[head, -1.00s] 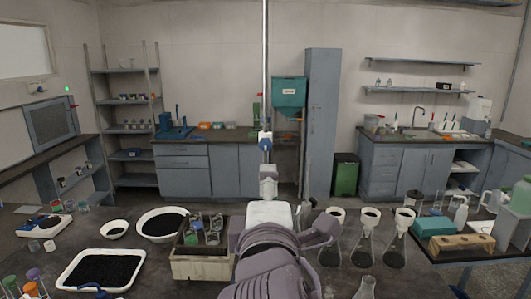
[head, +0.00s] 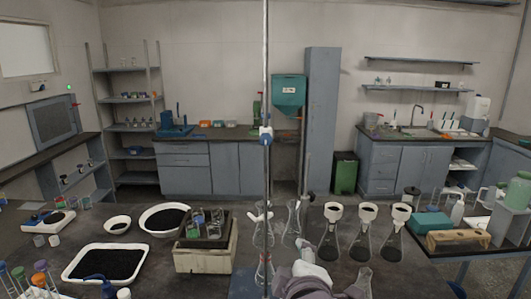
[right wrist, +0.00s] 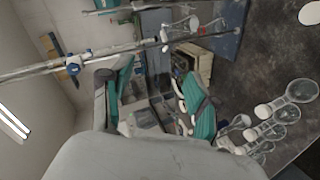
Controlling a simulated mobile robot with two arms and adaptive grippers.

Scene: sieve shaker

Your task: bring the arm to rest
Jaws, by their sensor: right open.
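My right arm (head: 308,288) shows only at the bottom edge of the head view, right of the metal stand, with its gripper end folded low and hard to make out there. In the right wrist view my right gripper (right wrist: 155,88) has its two teal-padded fingers spread apart. Nothing is held between them. The stand rod and glassware lie beyond the fingers. My left gripper is in neither view now.
A tall stand (head: 266,180) with glassware rises from the bench close to my arm. Flasks with funnels (head: 363,245) stand to the right.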

